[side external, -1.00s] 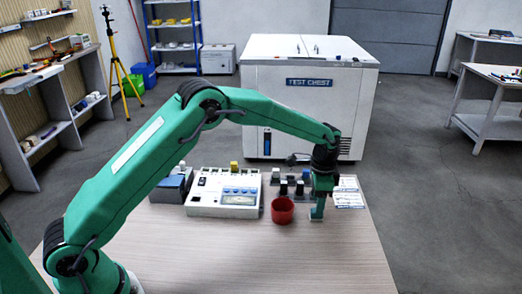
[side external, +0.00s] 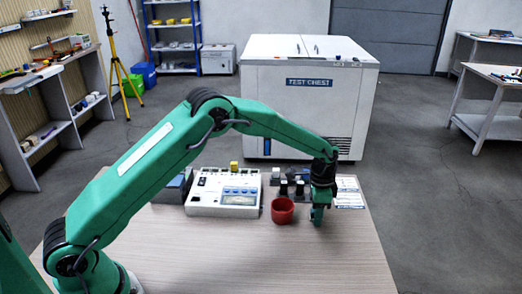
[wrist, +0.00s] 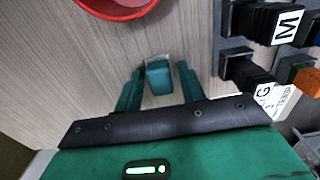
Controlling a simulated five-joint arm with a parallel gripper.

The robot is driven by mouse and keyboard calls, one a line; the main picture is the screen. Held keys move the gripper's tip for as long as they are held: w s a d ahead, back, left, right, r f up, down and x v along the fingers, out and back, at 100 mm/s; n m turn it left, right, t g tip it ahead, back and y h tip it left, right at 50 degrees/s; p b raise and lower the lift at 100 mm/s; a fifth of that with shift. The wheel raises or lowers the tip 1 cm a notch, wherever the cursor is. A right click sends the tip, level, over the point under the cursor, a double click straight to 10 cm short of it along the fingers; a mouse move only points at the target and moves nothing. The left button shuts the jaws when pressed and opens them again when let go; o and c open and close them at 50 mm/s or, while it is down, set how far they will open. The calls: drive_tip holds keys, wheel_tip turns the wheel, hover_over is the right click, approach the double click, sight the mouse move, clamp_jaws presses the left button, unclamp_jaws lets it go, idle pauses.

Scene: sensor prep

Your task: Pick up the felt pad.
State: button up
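A small teal block (wrist: 159,80) with a pale far edge, which looks like the felt pad, shows in the wrist view just between my fingers. My gripper (wrist: 158,68) is open, one green finger on each side of the block. A narrow gap shows on both sides, so the fingers do not appear to grip it. I cannot tell its height relative to the fingertips. In the side view my gripper (side external: 317,217) points down close to the table, right of the red cup; the block cannot be made out there.
The red cup (side external: 283,211) stands close left of my gripper. Black labelled blocks in a dark rack (wrist: 236,60) stand close on the right in the wrist view. A white instrument (side external: 224,193) and printed sheets (side external: 348,190) lie farther back. The front table (side external: 300,262) is clear.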

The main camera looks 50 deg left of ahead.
drive_tip(key=c, duration=0.6)
drive_tip(key=shift+r, duration=0.1)
drive_tip(key=shift+c, duration=0.2)
drive_tip(key=shift+r, duration=0.4)
wheel_tip(320, 180, up, 3)
drive_tip(key=shift+r, duration=0.1)
drive_tip(key=s+d+r, duration=0.6)
drive_tip(key=s+d, duration=0.1)
drive_tip(key=d, duration=0.1)
drive_tip(key=shift+s+d+r, duration=0.35)
drive_tip(key=shift+s+r, duration=0.05)
